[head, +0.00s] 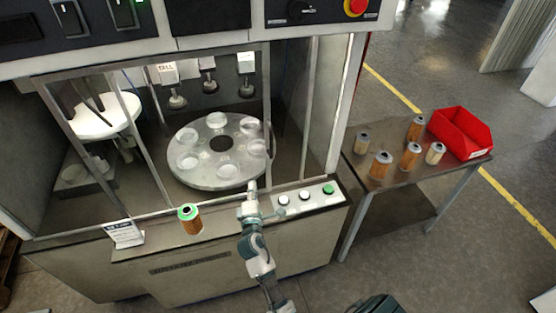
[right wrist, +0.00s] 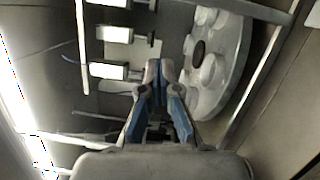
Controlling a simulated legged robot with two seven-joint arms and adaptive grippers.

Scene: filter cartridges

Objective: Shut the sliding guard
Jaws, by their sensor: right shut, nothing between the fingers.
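The sliding guard looks like a clear, metal-framed panel across the front of the machine; its upright bar (head: 267,90) stands right of the middle in the head view. Slanted bars also cross the left of the opening, and I cannot tell which belong to the guard or how far it is open. My right gripper (head: 252,187) is at the machine's front ledge, just below the turntable. In the right wrist view its fingers (right wrist: 158,68) are shut and empty, with the turntable beyond to the right. My left gripper is not in view.
A round turntable (head: 200,176) with several cups sits inside. An orange and green cartridge (head: 190,220) and a small sign (head: 124,234) stand on the ledge. A button panel (head: 306,197) is right of my gripper. A side table holds cartridges and a red bin (head: 461,133).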

